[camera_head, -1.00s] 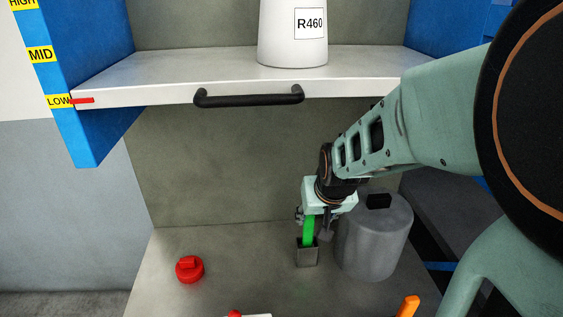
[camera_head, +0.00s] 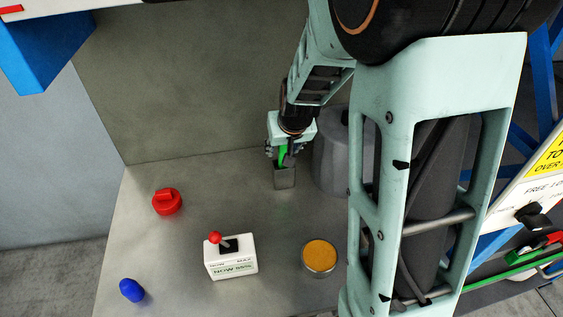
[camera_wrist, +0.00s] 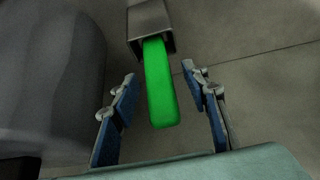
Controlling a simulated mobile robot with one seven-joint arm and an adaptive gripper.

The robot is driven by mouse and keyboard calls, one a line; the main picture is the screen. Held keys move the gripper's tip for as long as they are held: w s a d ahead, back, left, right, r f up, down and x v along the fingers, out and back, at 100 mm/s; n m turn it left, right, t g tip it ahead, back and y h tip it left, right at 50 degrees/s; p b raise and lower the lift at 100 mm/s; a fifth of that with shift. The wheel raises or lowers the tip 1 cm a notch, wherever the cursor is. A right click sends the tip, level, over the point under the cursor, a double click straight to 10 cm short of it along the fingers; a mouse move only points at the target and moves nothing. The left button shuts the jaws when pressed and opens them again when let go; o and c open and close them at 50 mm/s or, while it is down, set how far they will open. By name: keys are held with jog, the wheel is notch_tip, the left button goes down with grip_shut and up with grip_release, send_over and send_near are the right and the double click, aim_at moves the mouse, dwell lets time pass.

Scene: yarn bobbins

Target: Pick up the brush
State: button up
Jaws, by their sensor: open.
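The brush shows as a green handle (camera_head: 284,157) standing in a small grey metal holder (camera_head: 285,178) on the table. In the wrist view the green handle (camera_wrist: 161,85) rises out of the holder (camera_wrist: 150,25) towards the camera; the brush's lower end is hidden inside it. My gripper (camera_head: 283,150) is over the holder, pointing down. In the wrist view my gripper (camera_wrist: 160,76) is open, with one blue-padded finger on each side of the handle and a gap on both sides.
A grey canister (camera_head: 333,150) stands close right of the holder, partly behind my arm. A red knob (camera_head: 167,201), a white box with a red-topped lever (camera_head: 231,258), a blue knob (camera_head: 131,290) and an orange-topped tin (camera_head: 320,254) are nearer. The table left of the holder is clear.

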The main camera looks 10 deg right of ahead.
jog(key=shift+c, duration=0.4)
grip_shut()
jog(key=shift+r, duration=0.1)
